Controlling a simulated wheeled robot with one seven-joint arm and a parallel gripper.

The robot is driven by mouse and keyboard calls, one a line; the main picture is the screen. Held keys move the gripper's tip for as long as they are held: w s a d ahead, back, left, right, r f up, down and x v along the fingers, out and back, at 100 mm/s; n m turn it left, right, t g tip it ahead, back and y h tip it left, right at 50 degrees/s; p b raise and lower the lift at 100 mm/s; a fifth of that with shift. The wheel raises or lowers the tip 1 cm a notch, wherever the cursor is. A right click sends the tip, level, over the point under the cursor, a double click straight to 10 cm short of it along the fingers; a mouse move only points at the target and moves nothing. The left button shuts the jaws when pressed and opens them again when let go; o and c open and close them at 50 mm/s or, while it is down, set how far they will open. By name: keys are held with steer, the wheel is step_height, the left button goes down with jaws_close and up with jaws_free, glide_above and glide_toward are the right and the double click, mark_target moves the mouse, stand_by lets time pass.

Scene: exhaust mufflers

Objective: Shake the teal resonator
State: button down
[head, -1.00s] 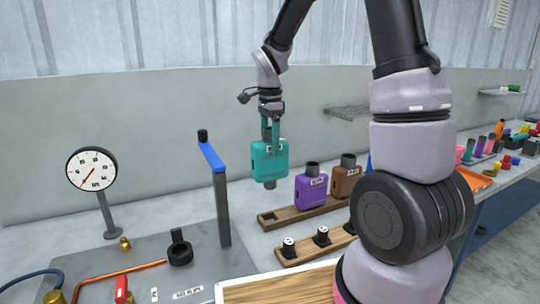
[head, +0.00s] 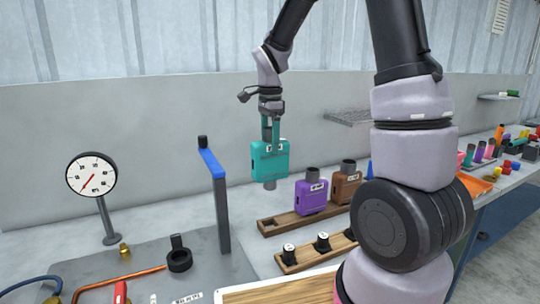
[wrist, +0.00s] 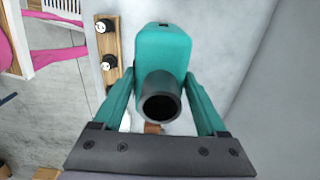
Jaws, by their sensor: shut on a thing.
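The teal resonator (head: 268,160) is a boxy teal body with a dark pipe stub below, held in the air in the head view. My gripper (head: 270,142) is shut on it from above, and the resonator hangs roughly upright beneath. In the wrist view the resonator (wrist: 163,55) sits between the two teal fingers of my gripper (wrist: 160,95), with its dark open pipe end facing the camera. The contact of the fingertips is partly hidden.
A purple resonator (head: 311,197) and a brown one (head: 346,187) stand in a wooden rack (head: 284,225) below right. A blue-topped post (head: 219,200) stands to the left, near a dial gauge (head: 91,174). A wooden strip with black knobs (head: 288,256) lies in front.

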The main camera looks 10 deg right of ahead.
mark_target(270, 161)
steer(key=shift+f, duration=3.25)
